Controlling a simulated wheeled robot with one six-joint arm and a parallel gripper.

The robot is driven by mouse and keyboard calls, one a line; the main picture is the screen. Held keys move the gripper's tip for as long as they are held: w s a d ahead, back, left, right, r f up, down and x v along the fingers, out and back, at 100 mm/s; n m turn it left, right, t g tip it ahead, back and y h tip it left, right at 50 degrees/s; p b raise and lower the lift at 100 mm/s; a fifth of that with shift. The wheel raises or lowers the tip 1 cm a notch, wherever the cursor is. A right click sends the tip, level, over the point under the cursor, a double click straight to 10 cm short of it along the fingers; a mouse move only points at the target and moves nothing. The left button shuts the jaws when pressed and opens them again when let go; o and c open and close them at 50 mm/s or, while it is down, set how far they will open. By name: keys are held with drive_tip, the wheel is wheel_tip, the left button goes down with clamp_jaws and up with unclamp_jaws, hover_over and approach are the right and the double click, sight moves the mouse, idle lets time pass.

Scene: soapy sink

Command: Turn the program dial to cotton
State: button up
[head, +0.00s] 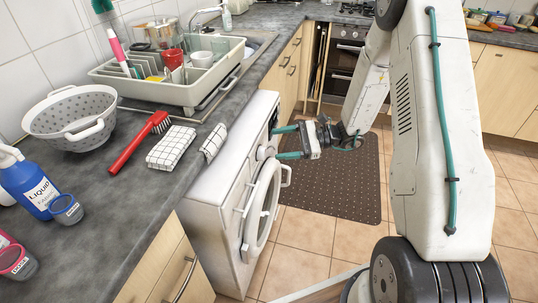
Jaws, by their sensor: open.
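The white washing machine (218,196) stands under the worktop, its front facing right. A round pale dial (262,153) shows on its upper front, seen nearly edge-on. Its markings and the word cotton cannot be read, so I cannot tell its setting. My gripper (278,143) is in front of this panel with its two teal fingers spread apart and pointing left. The fingertips are close to the panel, one on the far side and one on the near side of the dial. I cannot tell whether they touch it. Nothing shows held between them.
The machine's round door (262,207) juts out below the dial. A dark dotted mat (330,182) lies on the tiled floor. The worktop holds a colander (73,118), a red brush (140,142), a checked cloth (171,147), a dish rack (185,93) and a blue bottle (32,186).

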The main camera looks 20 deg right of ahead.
sight(265, 154)
drive_tip(key=w+d+f+m+t+h, duration=0.1)
drive_tip(key=d+f+m+t, duration=0.15)
drive_tip(key=f, duration=0.25)
drive_tip(key=w+d+f+m+t, duration=0.2)
drive_tip(key=f+m+t, duration=0.1)
drive_tip(key=f, duration=0.2)
drive_tip(key=x, duration=0.7)
drive_tip(key=shift+a, duration=0.35)
drive_tip(key=shift+s, duration=0.1)
drive_tip(key=c, duration=1)
